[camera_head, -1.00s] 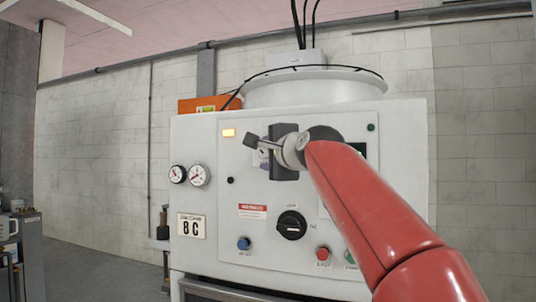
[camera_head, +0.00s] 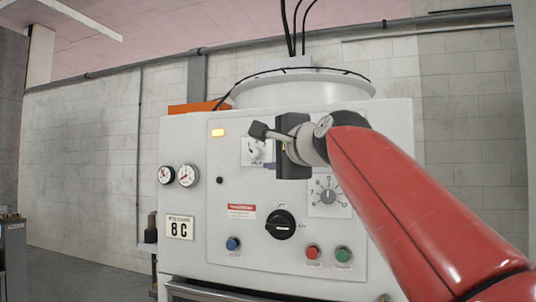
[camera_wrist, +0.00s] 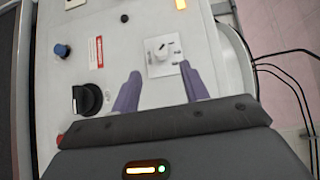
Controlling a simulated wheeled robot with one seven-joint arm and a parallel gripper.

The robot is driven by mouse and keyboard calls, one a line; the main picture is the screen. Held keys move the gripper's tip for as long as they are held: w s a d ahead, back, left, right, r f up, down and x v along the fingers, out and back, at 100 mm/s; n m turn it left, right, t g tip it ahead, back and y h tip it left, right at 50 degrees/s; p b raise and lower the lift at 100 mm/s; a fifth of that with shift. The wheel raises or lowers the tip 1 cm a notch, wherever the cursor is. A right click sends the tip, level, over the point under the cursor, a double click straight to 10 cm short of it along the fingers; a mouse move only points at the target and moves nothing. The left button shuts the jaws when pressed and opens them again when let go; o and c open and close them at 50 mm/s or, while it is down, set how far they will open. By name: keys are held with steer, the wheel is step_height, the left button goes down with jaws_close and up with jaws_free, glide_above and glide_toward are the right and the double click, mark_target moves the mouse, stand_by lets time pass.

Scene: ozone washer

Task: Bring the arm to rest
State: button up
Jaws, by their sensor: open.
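My red arm (camera_head: 430,215) reaches in from the lower right in the head view. It ends in my gripper (camera_head: 268,165), seen partly edge-on in front of the white control panel. In the wrist view, the two purple fingers of my gripper (camera_wrist: 160,74) stand apart with nothing between them. Beyond the fingertips is a white plate with a pale knob (camera_wrist: 158,49). The fingers look clear of the knob, but the exact gap cannot be told. In the head view, this plate (camera_head: 250,152) is partly hidden by the hand.
Open floor (camera_head: 75,275) lies to the left.

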stand_by(0.3)
steer(key=s+d+f+n+g+h, duration=0.2)
steer(key=s+f, duration=0.7)
steer(key=f, duration=0.7)
steer(key=s+d+f+n+g+h, duration=0.3)
steer(key=s+f, duration=0.6)
steer(key=f, duration=0.8)
steer(key=s+d+f+n+g+h, duration=0.2)
steer(key=s+d+f+n+g, duration=0.3)
steer(key=s+f, duration=0.5)
steer(key=d+f+n, duration=0.2)
steer(key=d+f, duration=0.1)
steer(key=f, duration=0.3)
steer(key=shift+d+f+n+g+h, duration=0.2)
steer(key=shift+n+g+h, duration=0.1)
steer(key=shift+n, duration=0.1)
steer(key=shift+r, duration=0.1)
